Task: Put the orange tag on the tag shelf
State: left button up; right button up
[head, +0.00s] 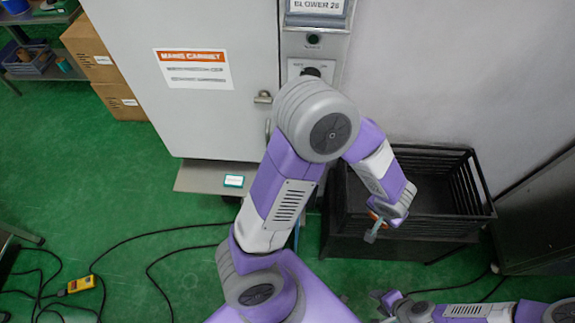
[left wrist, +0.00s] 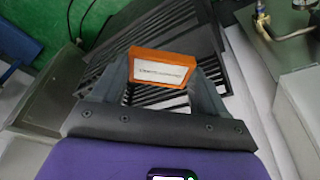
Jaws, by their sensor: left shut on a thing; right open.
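The orange tag (left wrist: 163,56), with a white printed label, is held between the two fingers of my left gripper (left wrist: 163,82) in the left wrist view. In the head view my left gripper (head: 373,230) is over the front left part of a black crate, and only a sliver of orange shows there. A grey ledge (head: 203,178) juts out under the cabinet, left of my left gripper, and looks like the tag shelf. A teal-edged tag (head: 234,181) lies on it. My right gripper (head: 385,300) is open and empty at the bottom, low over the floor.
The black slatted crate (head: 475,190) stands by the wall, right of the cabinet (head: 215,110). A switch panel (head: 313,42) is beside the cabinet. Cardboard boxes (head: 103,65) stand at the far left. Cables and a yellow pendant (head: 82,284) lie on the green floor.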

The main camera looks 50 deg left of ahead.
aim_at(193, 178)
jog(key=z, duration=1.05)
jog(key=k, duration=0.75)
jog(key=u, duration=2)
